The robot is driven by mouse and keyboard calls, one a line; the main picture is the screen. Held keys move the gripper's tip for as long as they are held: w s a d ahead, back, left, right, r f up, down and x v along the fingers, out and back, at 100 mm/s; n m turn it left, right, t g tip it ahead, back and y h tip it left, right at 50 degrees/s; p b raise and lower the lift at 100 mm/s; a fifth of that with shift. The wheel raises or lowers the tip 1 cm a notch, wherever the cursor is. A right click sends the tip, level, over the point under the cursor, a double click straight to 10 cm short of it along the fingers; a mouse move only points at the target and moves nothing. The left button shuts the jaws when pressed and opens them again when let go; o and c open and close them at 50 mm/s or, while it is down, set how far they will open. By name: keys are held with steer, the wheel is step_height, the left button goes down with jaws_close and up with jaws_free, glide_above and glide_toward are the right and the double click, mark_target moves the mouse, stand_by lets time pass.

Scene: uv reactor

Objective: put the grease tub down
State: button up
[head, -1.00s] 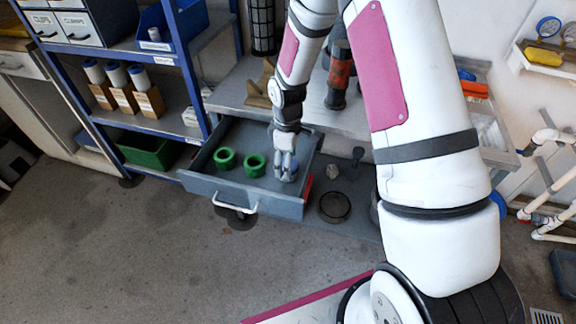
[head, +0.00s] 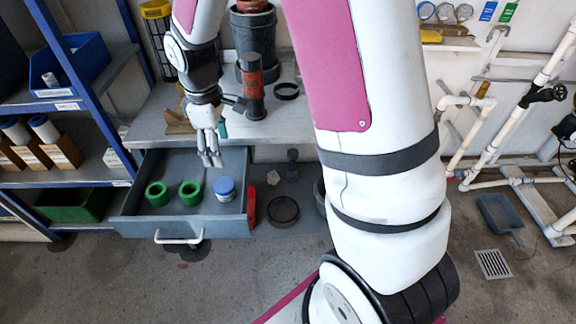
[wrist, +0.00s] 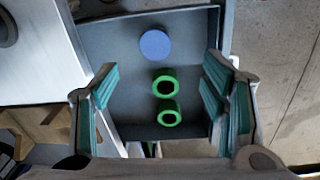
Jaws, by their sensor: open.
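The grease tub (head: 225,190), a small pale tub with a blue lid, stands upright in the right part of the open grey drawer (head: 130,224). In the wrist view its round blue lid (wrist: 155,45) shows from above, on the drawer floor. My gripper (head: 211,164) is above the drawer, a little behind and left of the tub, apart from it.
Two green rings (head: 157,193) (head: 190,192) lie in the drawer left of the tub. The workbench (head: 160,120) above holds a dark and orange cylinder (head: 252,88) and a black ring (head: 287,91). A blue-framed shelf stands left. A red item (head: 251,205) is beside the drawer's right side.

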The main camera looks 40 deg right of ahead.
steer(key=s+r+m+t, duration=0.1)
steer(key=s+r+m, duration=0.3)
steer(key=s+r, duration=0.95)
steer(key=s+r+m, duration=0.1)
steer(key=s+m, duration=0.1)
steer(key=s, duration=0.6)
steer(key=s+r+m+t, duration=0.1)
steer(key=s+r+m, duration=0.1)
steer(key=s, duration=0.5)
steer(key=shift+s+a+r+m, duration=0.2)
steer(key=shift+s+a+m, duration=0.15)
steer(key=shift+m, duration=0.35)
steer(key=shift+r, duration=0.1)
step_height(320, 180, up, 9)
steer(key=t+p, duration=0.2)
steer(key=p, duration=0.5)
steer(key=shift+p, duration=0.3)
